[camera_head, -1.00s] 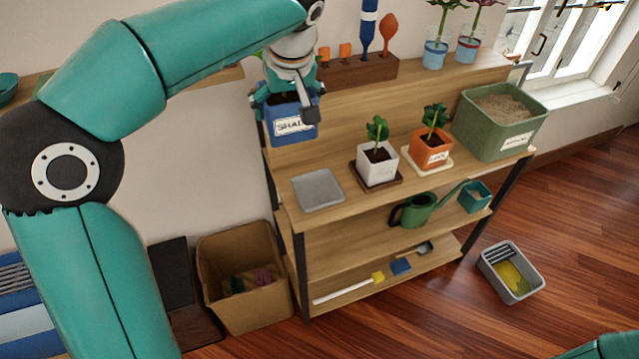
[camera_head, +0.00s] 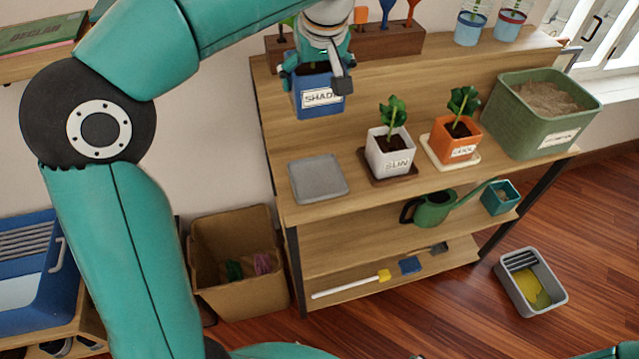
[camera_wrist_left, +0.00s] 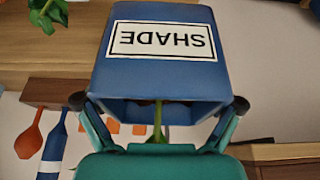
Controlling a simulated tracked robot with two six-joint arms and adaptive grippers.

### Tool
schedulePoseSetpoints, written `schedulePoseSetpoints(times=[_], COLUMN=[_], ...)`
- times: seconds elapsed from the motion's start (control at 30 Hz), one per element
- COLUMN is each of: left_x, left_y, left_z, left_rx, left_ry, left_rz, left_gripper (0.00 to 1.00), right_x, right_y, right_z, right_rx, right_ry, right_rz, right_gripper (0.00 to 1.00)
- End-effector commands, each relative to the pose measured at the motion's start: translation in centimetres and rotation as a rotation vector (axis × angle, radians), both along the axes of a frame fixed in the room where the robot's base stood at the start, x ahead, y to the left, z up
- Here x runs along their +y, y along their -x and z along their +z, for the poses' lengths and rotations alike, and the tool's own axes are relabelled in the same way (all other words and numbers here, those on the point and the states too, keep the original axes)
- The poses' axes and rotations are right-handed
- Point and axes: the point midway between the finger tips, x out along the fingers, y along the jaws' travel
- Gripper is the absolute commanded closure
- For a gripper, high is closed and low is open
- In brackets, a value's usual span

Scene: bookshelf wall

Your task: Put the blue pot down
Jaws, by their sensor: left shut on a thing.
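The blue pot (camera_head: 320,93), labelled SHADE, is in my left gripper (camera_head: 316,72), over the back left part of the shelf's top board. My left gripper is shut on its rim from above. In the left wrist view the pot (camera_wrist_left: 165,75) shows upside down between the fingertips (camera_wrist_left: 158,104), with a green stem below its rim. An empty grey square saucer (camera_head: 318,178) lies at the board's front left, nearer than the pot. I cannot tell whether the pot's base touches the board. My right gripper is not in view.
To the right stand a white SUN pot (camera_head: 390,152) on a brown saucer, an orange pot (camera_head: 454,140) on a cream saucer, and a big green bin (camera_head: 540,125). A wooden tool block (camera_head: 385,44) stands behind. A cardboard box (camera_head: 240,285) is on the floor.

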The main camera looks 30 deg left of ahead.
Motion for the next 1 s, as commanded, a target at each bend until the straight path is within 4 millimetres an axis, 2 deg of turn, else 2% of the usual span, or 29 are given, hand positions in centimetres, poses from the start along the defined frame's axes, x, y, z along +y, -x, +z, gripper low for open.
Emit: schedulePoseSetpoints(times=[0.03, 0.13, 0.37, 0.8, 1.0], left_x=[0.0, 0.1, 0.1, 0.1, 0.0], left_y=[0.0, 0.0, 0.0, 0.1, 0.0], left_z=[-1.3, -2.2, -4.6, -15.2, -17.8], left_rx=[-0.002, -0.002, 0.001, 0.003, 0.000], left_ry=[-0.001, -0.001, -0.001, -0.001, -0.001], left_rz=[0.001, 0.001, 0.001, 0.000, -0.001], left_gripper=[0.67, 0.67, 0.67, 0.67, 0.67], right_x=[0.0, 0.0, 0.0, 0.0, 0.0], right_y=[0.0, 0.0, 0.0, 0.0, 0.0], right_z=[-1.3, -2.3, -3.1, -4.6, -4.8], right_rx=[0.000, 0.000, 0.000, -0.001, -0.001], right_ry=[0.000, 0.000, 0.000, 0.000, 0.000], right_rz=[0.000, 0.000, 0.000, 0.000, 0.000], right_gripper=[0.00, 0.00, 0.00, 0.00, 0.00])
